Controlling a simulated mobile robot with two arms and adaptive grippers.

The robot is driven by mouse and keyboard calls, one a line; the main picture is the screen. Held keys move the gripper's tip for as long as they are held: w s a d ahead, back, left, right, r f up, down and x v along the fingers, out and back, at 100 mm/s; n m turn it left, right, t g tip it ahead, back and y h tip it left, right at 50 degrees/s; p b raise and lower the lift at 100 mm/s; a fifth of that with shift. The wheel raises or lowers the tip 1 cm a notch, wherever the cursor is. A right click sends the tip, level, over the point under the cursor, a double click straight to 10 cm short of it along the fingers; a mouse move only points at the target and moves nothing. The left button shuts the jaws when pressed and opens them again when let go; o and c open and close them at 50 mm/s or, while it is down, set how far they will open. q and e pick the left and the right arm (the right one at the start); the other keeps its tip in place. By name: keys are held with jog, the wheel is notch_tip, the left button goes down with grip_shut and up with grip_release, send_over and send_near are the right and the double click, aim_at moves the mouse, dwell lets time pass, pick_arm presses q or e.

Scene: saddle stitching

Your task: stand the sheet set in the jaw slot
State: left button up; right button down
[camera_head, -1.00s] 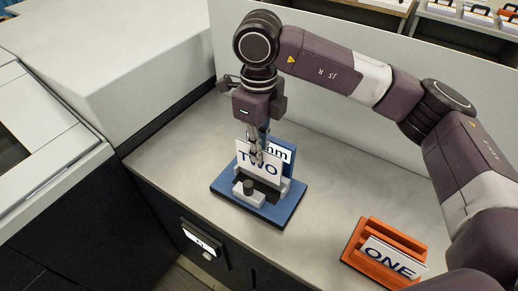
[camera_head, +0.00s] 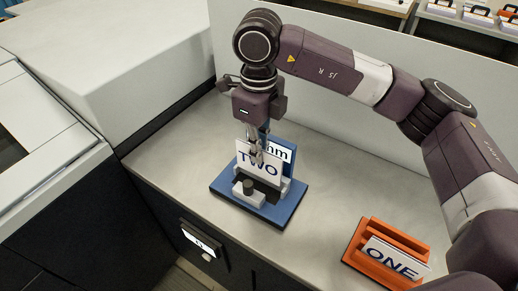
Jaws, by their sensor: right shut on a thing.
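The sheet set is a white card marked "TWO" (camera_head: 258,171). It stands nearly upright over the blue jaw fixture (camera_head: 225,192), between its grey jaws. A blue back plate with a white label ending in "mm" (camera_head: 281,151) rises behind it. My right gripper (camera_head: 256,158) comes down from above and is shut on the card's top edge. The card's lower edge is partly hidden by the front jaw and black knob (camera_head: 248,187), so I cannot tell how deep it sits in the slot. My left gripper is not in view.
An orange holder (camera_head: 357,236) with a white card marked "ONE" (camera_head: 392,260) stands at the right front of the grey counter (camera_head: 180,150). A large pale machine body is at left and a low wall behind. The counter between the fixtures is clear.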

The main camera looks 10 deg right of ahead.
aim_at(259, 175)
jog(key=shift+f+b, duration=1.8)
jog(key=shift+f, duration=0.3)
jog(key=c, duration=2)
grip_release()
jog(key=shift+r, duration=0.15)
notch_tip(259, 175, up, 12)
jog(key=shift+f, duration=0.1)
